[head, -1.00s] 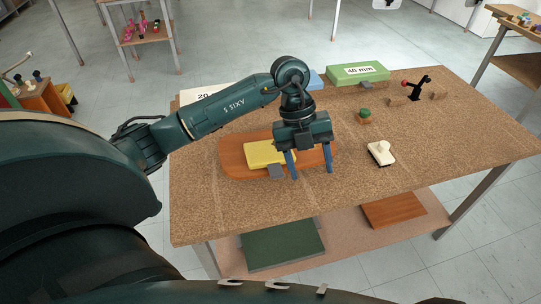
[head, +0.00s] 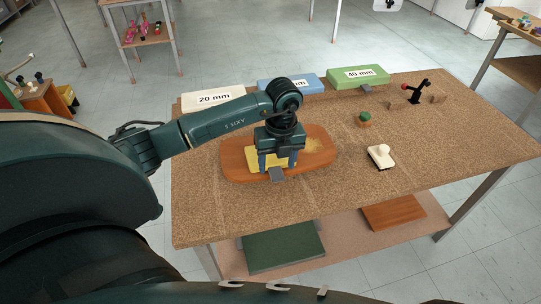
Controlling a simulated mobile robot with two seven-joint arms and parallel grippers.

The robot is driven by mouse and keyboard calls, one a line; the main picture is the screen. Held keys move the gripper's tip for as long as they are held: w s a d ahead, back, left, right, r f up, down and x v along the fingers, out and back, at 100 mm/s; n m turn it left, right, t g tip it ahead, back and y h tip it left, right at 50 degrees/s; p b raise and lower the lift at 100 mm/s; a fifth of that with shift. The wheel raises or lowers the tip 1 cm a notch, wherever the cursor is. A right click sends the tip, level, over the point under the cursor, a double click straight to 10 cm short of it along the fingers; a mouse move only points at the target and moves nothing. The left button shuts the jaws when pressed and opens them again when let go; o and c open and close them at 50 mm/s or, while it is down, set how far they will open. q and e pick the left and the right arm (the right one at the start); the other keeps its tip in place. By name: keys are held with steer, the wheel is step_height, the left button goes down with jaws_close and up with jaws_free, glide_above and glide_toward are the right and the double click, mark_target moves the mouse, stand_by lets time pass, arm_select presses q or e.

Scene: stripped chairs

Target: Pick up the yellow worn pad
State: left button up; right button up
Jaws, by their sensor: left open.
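The yellow worn pad (head: 253,162) lies on an oval brown wooden board (head: 317,157) on the cork-topped table. A small grey tab (head: 277,174) shows at the pad's front edge. My left gripper (head: 277,165) points down over the pad, its blue fingers open, one toward each side of the pad's right part. The gripper hides part of the pad, and I cannot tell whether the fingers touch it. My right gripper is not in view.
White (head: 212,98), blue (head: 290,84) and green (head: 358,77) boxes line the table's back edge. A white block with a knob (head: 381,156), a green-topped piece (head: 364,119) and a black clamp (head: 416,92) stand to the right. The front of the table is clear.

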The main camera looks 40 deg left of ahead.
mark_target(277, 174)
arm_select(q)
steer(key=shift+f, duration=1.6)
steer(key=c, duration=1.1)
